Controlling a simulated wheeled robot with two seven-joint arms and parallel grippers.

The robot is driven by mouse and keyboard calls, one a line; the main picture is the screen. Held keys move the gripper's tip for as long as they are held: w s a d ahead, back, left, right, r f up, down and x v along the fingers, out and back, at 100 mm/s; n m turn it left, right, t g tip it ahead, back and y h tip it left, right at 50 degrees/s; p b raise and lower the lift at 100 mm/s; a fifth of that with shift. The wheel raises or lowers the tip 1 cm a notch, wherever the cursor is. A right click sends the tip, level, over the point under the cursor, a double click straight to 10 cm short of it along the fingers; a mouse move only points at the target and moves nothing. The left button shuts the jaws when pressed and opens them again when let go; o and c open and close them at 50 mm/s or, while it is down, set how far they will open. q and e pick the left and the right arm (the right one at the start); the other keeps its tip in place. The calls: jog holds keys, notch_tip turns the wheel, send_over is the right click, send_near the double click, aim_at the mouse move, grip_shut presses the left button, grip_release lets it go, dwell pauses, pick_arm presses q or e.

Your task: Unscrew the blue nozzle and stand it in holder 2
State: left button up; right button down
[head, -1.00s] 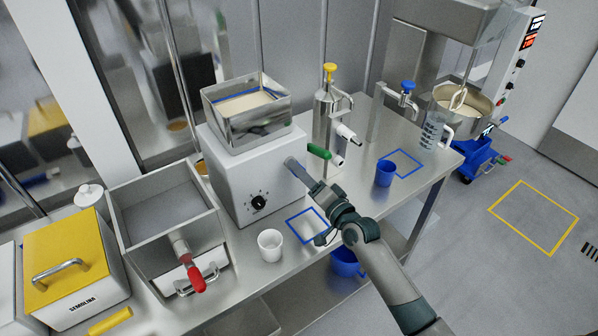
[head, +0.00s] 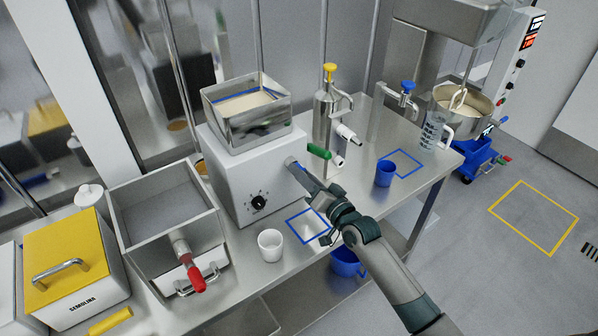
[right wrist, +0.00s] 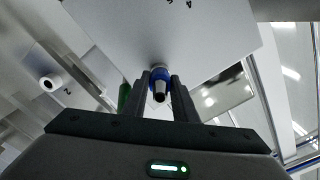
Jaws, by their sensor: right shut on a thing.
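The blue nozzle (right wrist: 158,84) sits between the two fingers of my right gripper (right wrist: 160,104), against a pale surface; its dark tip points toward the camera. In the head view the right gripper (head: 298,167) is at the right side of the white machine (head: 248,180), and a little blue of the nozzle (head: 289,161) shows there. The gripper is shut on the nozzle; whether the thread is still engaged cannot be told. A numeral 2 is beside a white cylinder (right wrist: 49,82) at the left of the wrist view; holder 2 itself is unclear. My left gripper is not in view.
A green-handled part (head: 319,151) stands close behind the gripper. A white cup (head: 270,245), a blue-outlined square (head: 308,226) and a blue cup (head: 384,173) are on the steel table. A steel bin with a red-handled scoop (head: 192,272) is at left.

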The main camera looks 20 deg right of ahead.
jog(key=n, duration=0.6)
jog(key=shift+n, duration=1.2)
jog(key=n, duration=0.8)
jog(key=shift+n, duration=1.7)
